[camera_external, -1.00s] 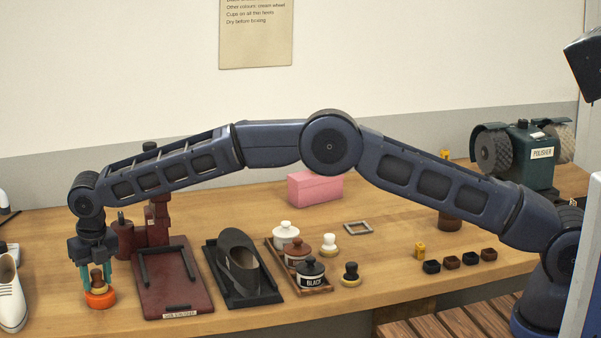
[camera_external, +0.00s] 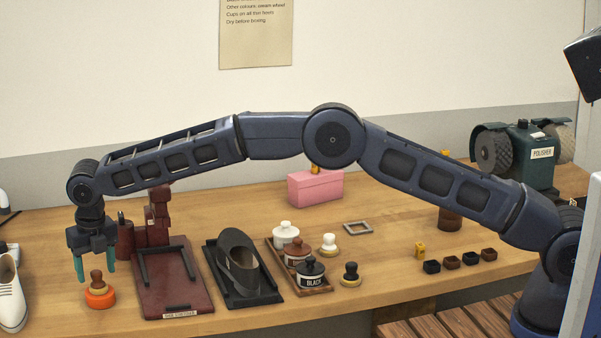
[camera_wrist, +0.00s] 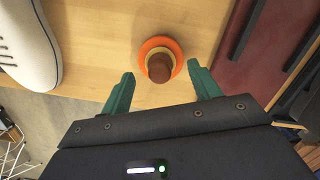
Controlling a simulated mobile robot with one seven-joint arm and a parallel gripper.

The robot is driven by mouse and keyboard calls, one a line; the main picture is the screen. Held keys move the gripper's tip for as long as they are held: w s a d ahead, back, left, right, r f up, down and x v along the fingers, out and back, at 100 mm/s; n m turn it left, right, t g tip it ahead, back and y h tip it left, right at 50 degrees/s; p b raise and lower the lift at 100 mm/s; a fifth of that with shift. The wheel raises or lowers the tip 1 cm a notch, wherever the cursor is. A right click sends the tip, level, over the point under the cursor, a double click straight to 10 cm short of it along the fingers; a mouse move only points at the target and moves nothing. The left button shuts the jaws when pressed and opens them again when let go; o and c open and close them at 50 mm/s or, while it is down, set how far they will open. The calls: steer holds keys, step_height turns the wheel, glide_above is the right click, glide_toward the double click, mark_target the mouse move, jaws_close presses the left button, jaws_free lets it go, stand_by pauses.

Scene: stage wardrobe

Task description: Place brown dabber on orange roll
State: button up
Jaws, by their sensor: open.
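The brown dabber (camera_external: 97,279) stands upright on the orange roll (camera_external: 101,298) at the left front of the bench. In the wrist view the dabber (camera_wrist: 160,67) sits over the middle of the roll (camera_wrist: 172,44), whose orange rim shows around it. My gripper (camera_external: 96,280) is open and empty. Its green fingers are apart from the dabber, and in the wrist view the gripper (camera_wrist: 161,82) has the dabber just beyond and between its fingertips.
A dark red stand (camera_external: 172,285) is close to the right of the roll. A white shoe (camera_external: 10,295) stands to the left. Further right are a black tray (camera_external: 265,296) with a dark shoe form and a wooden tray of lidded jars (camera_external: 322,291). The bench's front edge is near.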

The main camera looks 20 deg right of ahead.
mark_target(101, 285)
step_height(101, 285, up, 9)
steer(key=s, duration=0.1)
steer(key=shift+d+r, duration=0.15)
steer(key=shift+d, duration=0.05)
stand_by(0.5)
